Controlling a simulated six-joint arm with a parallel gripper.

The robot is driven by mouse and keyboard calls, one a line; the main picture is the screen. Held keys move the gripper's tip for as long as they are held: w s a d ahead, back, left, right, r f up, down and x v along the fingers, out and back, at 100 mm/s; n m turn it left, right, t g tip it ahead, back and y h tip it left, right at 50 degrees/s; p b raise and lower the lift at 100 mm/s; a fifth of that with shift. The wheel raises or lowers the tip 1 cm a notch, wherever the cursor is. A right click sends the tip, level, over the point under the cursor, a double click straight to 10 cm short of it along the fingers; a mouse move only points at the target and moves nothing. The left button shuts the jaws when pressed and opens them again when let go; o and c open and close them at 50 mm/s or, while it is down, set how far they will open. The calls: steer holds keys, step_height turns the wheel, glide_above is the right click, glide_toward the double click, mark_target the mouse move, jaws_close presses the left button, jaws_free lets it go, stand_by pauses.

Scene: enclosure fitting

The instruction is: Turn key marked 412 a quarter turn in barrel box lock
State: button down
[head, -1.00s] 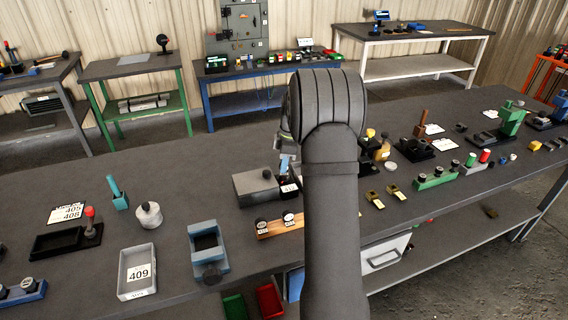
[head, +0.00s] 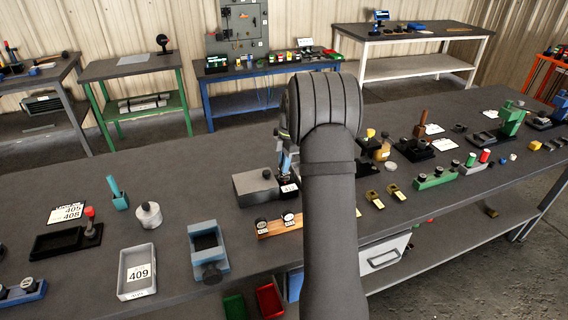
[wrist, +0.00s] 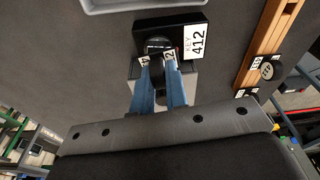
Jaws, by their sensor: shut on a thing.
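My gripper (wrist: 158,72) is shut on a dark key (wrist: 158,52), whose white marking shows in part between the blue fingertips. The key is over a black block (wrist: 144,25) with a white label reading KEY 412; I cannot tell whether it is still seated there. In the head view my gripper (head: 286,166) is just right of a grey box (head: 250,188), which has a dark round part (head: 266,174) on top, perhaps the lock barrel. The key is not clear in the head view, and my arm hides part of that area.
A wooden rack (head: 270,229) with round black pieces is close in front. A blue-grey fixture (head: 219,264) and a light grey tray (head: 150,284) marked 409 are to the front left. Small brass pieces (head: 373,199) lie right of my arm. The table behind the grey box is bare.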

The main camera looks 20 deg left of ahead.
steer(key=shift+n, duration=0.9)
steer(key=c, duration=1.4)
jaws_free()
steer(key=shift+o, duration=0.2)
step_height(320, 180, up, 17)
steer(key=w+d, duration=0.1)
steer(key=w, duration=0.1)
steer(key=shift+w, duration=0.15)
steer(key=shift+d, duration=0.1)
